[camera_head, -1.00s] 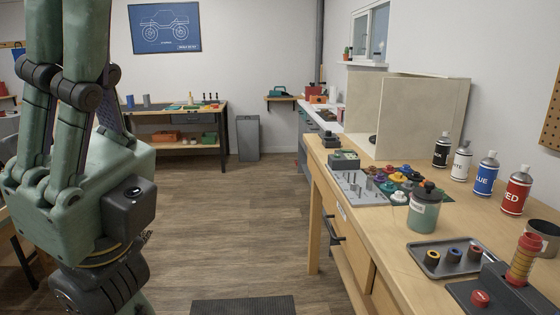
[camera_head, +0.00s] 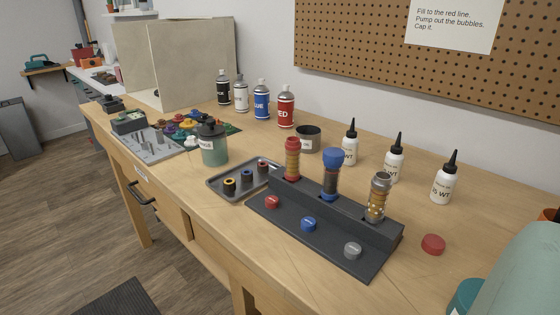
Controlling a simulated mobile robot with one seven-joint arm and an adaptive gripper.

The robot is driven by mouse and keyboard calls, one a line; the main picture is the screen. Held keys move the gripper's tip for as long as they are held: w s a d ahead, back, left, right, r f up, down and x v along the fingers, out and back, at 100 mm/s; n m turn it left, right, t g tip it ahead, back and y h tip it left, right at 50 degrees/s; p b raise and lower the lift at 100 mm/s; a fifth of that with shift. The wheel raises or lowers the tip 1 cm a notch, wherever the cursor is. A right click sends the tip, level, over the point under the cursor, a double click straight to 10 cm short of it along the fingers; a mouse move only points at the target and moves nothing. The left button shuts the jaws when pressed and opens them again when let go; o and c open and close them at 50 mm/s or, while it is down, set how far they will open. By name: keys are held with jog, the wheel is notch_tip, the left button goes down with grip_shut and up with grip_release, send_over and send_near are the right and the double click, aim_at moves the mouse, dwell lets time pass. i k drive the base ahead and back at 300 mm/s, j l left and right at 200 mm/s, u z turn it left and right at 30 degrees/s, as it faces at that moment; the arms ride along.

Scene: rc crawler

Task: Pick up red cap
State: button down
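A loose red cap (camera_head: 433,244) lies flat on the wooden bench, right of the dark shock stand (camera_head: 325,243). The stand holds three upright coil-over shocks: a red one (camera_head: 292,160), a blue one with a wide blue cap (camera_head: 333,160) on top, and a grey one with an amber body (camera_head: 378,200). Red, blue and grey discs lie along the stand's front; the red disc (camera_head: 272,202) is at the left. My gripper is not in view.
White oil bottles (camera_head: 443,183) with black nozzles stand behind the stand. A grey tray (camera_head: 222,185) with small rings, a dark cup (camera_head: 307,139) and spray cans (camera_head: 286,107) are to the left. Bench around the loose cap is mostly clear. A pale green shape covers the lower right corner.

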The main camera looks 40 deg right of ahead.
aim_at(433, 244)
jog(key=k+z, duration=0.1)
jog(key=k, duration=1)
jog(key=k+l+z, duration=0.1)
jog(key=z, duration=1.3)
jog(key=j+z, duration=0.35)
jog(key=j, duration=0.65)
jog(key=i+j, duration=0.3)
jog(key=i, duration=0.2)
